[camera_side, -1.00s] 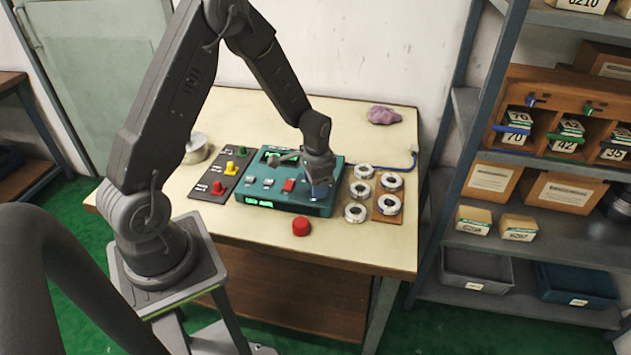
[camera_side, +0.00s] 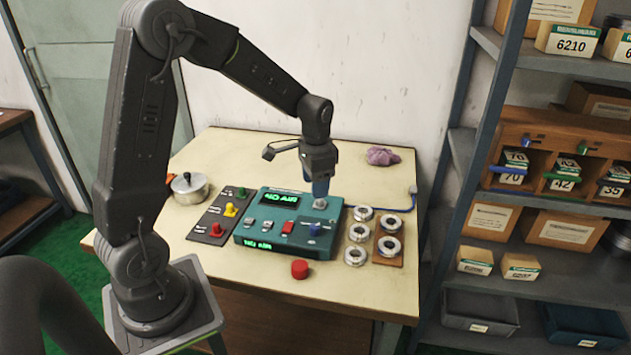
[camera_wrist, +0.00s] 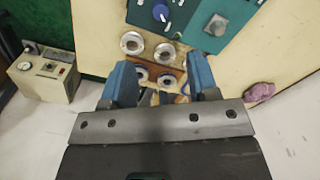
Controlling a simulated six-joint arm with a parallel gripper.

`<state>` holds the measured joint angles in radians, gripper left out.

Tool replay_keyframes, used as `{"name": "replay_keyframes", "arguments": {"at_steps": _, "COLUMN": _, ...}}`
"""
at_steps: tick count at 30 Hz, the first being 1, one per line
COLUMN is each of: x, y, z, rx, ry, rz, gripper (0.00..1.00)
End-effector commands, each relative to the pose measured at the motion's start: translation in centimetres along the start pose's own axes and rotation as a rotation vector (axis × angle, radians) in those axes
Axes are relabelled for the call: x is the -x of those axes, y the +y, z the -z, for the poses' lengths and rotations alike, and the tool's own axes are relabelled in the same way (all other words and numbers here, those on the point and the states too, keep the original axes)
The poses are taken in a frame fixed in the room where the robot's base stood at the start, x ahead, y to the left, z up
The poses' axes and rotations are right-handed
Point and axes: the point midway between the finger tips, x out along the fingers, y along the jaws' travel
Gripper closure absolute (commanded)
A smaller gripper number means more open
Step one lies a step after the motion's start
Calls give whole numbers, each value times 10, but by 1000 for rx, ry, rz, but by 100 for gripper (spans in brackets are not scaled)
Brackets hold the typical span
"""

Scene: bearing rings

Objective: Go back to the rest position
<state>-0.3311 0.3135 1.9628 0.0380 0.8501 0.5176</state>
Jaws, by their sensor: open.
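My gripper (camera_side: 320,185) hangs above the back right part of the teal control box (camera_side: 250,238) in the side view. In the wrist view my gripper (camera_wrist: 168,85) has its two blue fingers apart with nothing held between them. The teal box has lit green displays, a red switch (camera_side: 288,227) and a blue knob (camera_side: 314,229). The blue knob also shows in the wrist view (camera_wrist: 160,12). Several metal bearing rings (camera_side: 355,256) lie right of the box, some on a brown board (camera_side: 389,262).
A red button (camera_side: 300,269) sits in front of the box. A dark panel with coloured knobs (camera_side: 218,216) and a metal pot (camera_side: 188,188) are to the left. A purple cloth (camera_side: 382,156) lies at the back. A shelf (camera_side: 465,140) stands to the right.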

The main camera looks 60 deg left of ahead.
Motion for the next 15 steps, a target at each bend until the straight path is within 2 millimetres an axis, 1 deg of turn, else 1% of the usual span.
{"name": "replay_keyframes", "arguments": {"at_steps": 8, "x": 1, "y": 0, "z": 0, "rx": 0, "ry": 1, "rz": 1, "gripper": 46}}
{"name": "replay_keyframes", "arguments": {"at_steps": 10, "x": 5, "y": 3, "z": -1, "rx": 1, "ry": 8, "rz": 4, "gripper": 46}}
{"name": "replay_keyframes", "arguments": {"at_steps": 13, "x": 22, "y": 14, "z": -4, "rx": 12, "ry": 36, "rz": 17, "gripper": 46}}
{"name": "replay_keyframes", "arguments": {"at_steps": 15, "x": 40, "y": 27, "z": -11, "rx": 26, "ry": 69, "rz": 31, "gripper": 46}}
